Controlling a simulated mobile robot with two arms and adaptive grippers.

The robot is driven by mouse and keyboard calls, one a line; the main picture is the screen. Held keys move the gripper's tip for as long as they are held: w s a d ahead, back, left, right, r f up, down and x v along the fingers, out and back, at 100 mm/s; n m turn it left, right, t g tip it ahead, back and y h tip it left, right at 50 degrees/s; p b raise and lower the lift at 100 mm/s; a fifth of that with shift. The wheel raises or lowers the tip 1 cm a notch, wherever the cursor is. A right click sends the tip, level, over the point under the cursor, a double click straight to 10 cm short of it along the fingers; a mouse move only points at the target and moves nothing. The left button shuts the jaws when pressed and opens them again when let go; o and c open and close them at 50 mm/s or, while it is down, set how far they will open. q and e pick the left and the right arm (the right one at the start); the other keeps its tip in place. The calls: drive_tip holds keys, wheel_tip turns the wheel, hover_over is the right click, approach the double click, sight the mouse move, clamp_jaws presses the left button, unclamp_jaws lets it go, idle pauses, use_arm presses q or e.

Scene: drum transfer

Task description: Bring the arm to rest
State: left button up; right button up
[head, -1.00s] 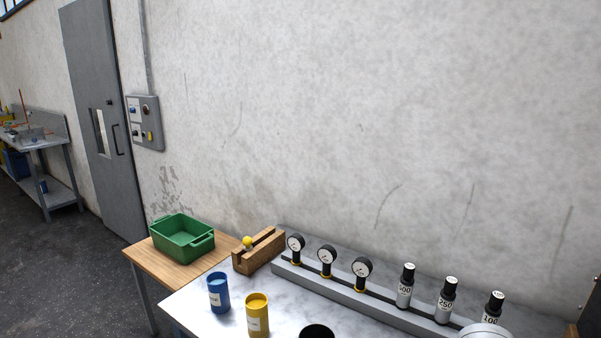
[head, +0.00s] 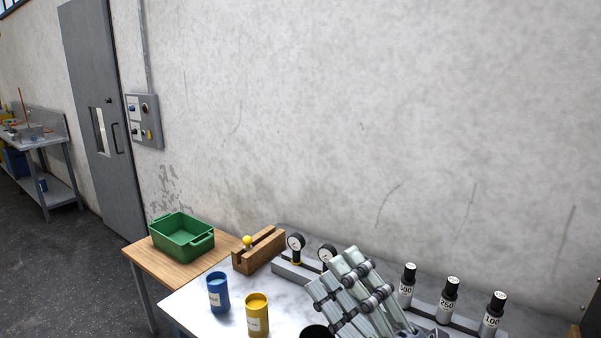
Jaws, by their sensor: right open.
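My right gripper (head: 338,280) shows at the bottom centre-right of the head view, raised over the metal-topped bench (head: 190,296). Its jointed fingers are apart and point up and to the left, with nothing seen between them. It covers the third gauge and part of the grey rail (head: 291,270). A black round container (head: 316,332) lies just below the fingers in the picture, cut by the bottom edge. My left gripper does not show.
Blue (head: 218,293) and yellow (head: 257,315) drums stand on the bench. A wooden block (head: 259,251) with a yellow knob is behind them. A green crate (head: 182,238) sits on a wooden table at left. Black-topped cylinders (head: 450,297) stand on the right.

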drive_tip(key=w+d+f+m+t+h, duration=0.3)
drive_tip(key=w+d+f+m+h, duration=0.35)
drive_tip(key=m+h, duration=0.5)
drive_tip(key=s+d+f+m+g+h, duration=0.25)
drive_tip(key=d+f+m, duration=0.25)
drive_tip(key=f, duration=0.3)
drive_tip(key=s+d+f+m+g+h, duration=0.1)
drive_tip(key=d+f+m+g+h, duration=0.3)
drive_tip(key=f, duration=0.5)
drive_tip(key=s+f+m+g+y, duration=0.2)
drive_tip(key=s+f+m+g, duration=0.2)
drive_tip(key=s+f+g, duration=1.1)
drive_tip(key=s+f+t, duration=0.1)
drive_tip(key=s+f, duration=0.2)
drive_tip(key=f, duration=1.2)
drive_tip(key=s+f+t, duration=0.2)
drive_tip(key=s+f, duration=0.2)
drive_tip(key=f, duration=1.1)
drive_tip(key=s+d+f+g, duration=0.1)
drive_tip(key=s+d+f, duration=0.1)
drive_tip(key=s+f, duration=1.3)
drive_tip(key=shift+s+d+f+g, duration=0.2)
drive_tip(key=shift+s+d+g, duration=0.2)
drive_tip(key=shift+s, duration=0.35)
